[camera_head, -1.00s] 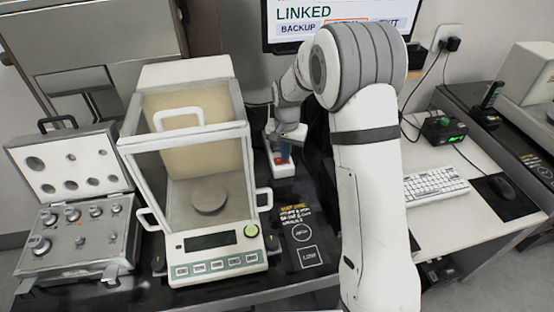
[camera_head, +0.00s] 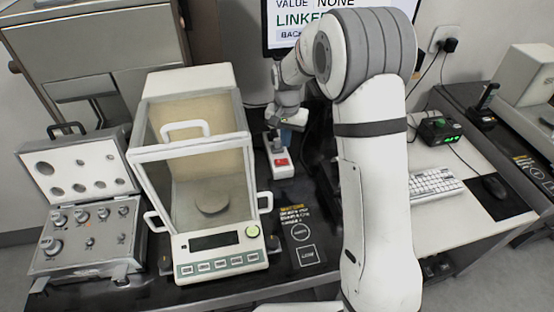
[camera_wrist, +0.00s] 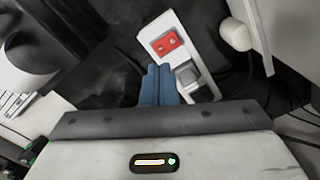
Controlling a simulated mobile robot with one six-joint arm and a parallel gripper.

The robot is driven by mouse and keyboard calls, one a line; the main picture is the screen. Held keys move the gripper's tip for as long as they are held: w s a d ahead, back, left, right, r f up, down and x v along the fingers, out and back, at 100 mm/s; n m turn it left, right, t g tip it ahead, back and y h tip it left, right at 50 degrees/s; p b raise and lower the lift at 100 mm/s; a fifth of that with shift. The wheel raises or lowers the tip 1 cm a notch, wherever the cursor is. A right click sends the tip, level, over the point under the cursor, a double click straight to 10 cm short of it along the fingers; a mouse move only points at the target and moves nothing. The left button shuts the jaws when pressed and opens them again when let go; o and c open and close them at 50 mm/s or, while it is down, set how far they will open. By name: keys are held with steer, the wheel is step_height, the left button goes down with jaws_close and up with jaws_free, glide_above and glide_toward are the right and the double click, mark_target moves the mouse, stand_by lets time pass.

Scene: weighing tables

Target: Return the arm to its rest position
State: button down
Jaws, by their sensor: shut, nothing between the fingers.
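My arm (camera_head: 377,180) reaches up and bends over at its elbow, with the wrist hanging behind the balance's right side. My gripper (camera_head: 287,137) points down above the white power strip (camera_head: 285,172). Its blue fingers are together and empty. In the wrist view the gripper (camera_wrist: 158,72) also shows closed fingers, beside the strip with its red switch (camera_wrist: 167,43). The fingertips look apart from the switch. A plug sits in the strip beside the fingers.
The glass-sided balance (camera_head: 200,150) stands left of the gripper, close by. An open weight case (camera_head: 85,240) is at far left. The monitor (camera_head: 290,20) is behind the arm. A keyboard (camera_head: 435,184) and mouse (camera_head: 495,187) lie on the right table.

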stand_by(0.3)
steer(key=s+d+r+n+t, duration=0.1)
steer(key=s+d+r, duration=0.2)
steer(key=s+r, duration=0.3)
steer(key=s+d+r+n, duration=0.1)
steer(key=s+d+r, duration=0.3)
steer(key=s+r, duration=0.25)
steer(key=s+d+t, duration=0.1)
steer(key=s+d, duration=0.1)
steer(key=s, duration=0.6)
steer(key=s+d+n, duration=0.1)
steer(key=s, duration=0.8)
steer(key=shift+d+r+n+t, duration=0.3)
steer(key=shift+d+r+t, duration=0.1)
